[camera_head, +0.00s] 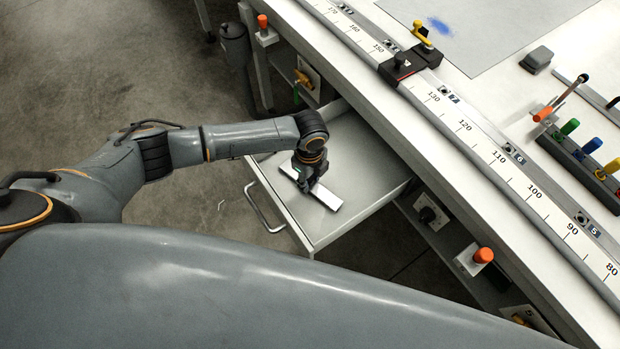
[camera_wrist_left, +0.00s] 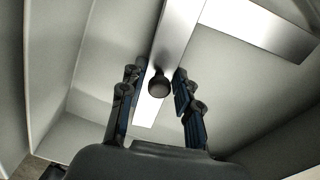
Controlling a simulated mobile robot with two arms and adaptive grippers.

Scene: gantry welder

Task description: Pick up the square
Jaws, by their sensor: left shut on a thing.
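The square (camera_head: 326,198) is a flat, shiny metal piece in the open drawer (camera_head: 360,190). In the left wrist view the square (camera_wrist_left: 182,35) shows a long bar between the fingers and a wide plate going off to the upper right. A dark round knob (camera_wrist_left: 158,86) sits on the bar. My left gripper (camera_head: 304,184) points down into the drawer and is shut on the square; in the wrist view its fingers (camera_wrist_left: 157,76) stand on both sides of the knob. The gripper hides part of the square in the head view. My right gripper is not in view.
The drawer's front has a bar handle (camera_head: 262,207). The workbench (camera_head: 400,115) with a long ruler scale (camera_head: 500,160) overhangs the drawer's back. A black clamp block (camera_head: 410,63) and a rack of coloured-handle tools (camera_head: 590,165) are on the bench.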

